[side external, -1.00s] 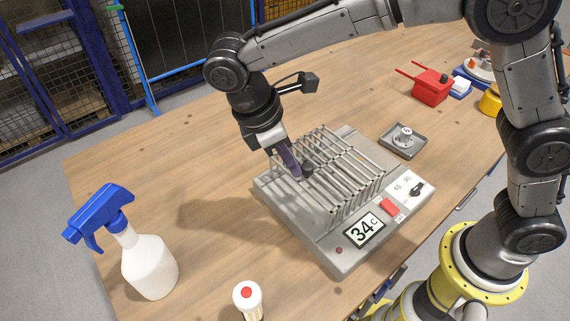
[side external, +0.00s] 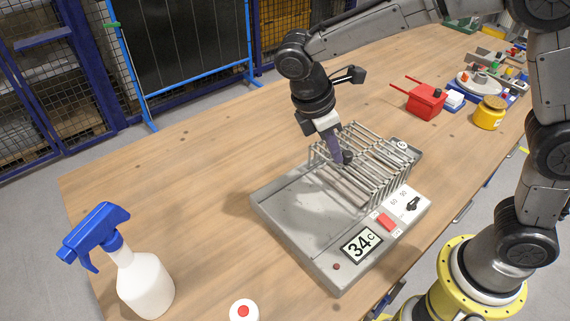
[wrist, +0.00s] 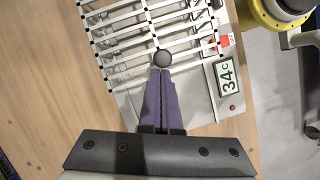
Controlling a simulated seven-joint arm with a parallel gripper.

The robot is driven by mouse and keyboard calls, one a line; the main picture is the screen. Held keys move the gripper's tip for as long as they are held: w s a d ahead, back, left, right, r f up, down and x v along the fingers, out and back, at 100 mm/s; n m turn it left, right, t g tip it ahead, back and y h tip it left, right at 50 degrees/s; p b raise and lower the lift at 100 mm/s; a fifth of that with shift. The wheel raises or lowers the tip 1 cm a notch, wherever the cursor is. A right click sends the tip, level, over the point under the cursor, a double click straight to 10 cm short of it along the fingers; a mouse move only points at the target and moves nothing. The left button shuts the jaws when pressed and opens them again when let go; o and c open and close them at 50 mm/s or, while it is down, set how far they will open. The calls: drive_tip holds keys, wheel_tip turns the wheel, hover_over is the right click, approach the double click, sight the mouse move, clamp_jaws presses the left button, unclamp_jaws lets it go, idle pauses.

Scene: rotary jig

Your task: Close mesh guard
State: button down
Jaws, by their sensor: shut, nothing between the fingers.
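The mesh guard (side external: 372,180) is a cage of grey metal bars standing over the right-hand part of the grey jig base (side external: 290,212). The left part of the base lies bare. A dark round knob (side external: 347,157) sits on the guard's left side. My gripper (side external: 338,160) is shut, its purple fingers pointing down right beside the knob. In the wrist view the knob (wrist: 162,58) is directly at the tips of the closed fingers (wrist: 160,72), apparently touching. Nothing is between the fingers.
The base's front carries a display (side external: 361,243) reading 34 C, a red switch (side external: 387,222) and a black dial (side external: 412,204). A spray bottle (side external: 145,285) and a red-topped container (side external: 244,312) stand front left. A red box (side external: 426,100) and yellow jar (side external: 489,113) stand back right.

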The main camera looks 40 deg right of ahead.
drive_tip(key=w+a+r, duration=0.3)
drive_tip(key=a+r, duration=0.4)
drive_tip(key=r, duration=0.2)
drive_tip(key=s+d+r+m+t+y, duration=0.1)
drive_tip(key=s+d+r+m, duration=0.15)
drive_tip(key=d+r, duration=0.5)
drive_tip(key=s+d+f+m+t+y, duration=0.1)
drive_tip(key=s+d+m+t, duration=0.15)
drive_tip(key=s+d, duration=0.35)
drive_tip(key=s+d+f+m+t+y, duration=0.1)
drive_tip(key=s+d+m+t, duration=0.2)
drive_tip(key=s, duration=0.6)
wheel_tip(320, 180, down, 7)
drive_tip(key=s+m+y, duration=0.1)
drive_tip(key=s+m, duration=0.1)
drive_tip(key=m, duration=0.3)
drive_tip(key=shift+s+m+t, duration=0.3)
drive_tip(key=shift+t, duration=0.15)
drive_tip(key=shift+d, duration=0.1)
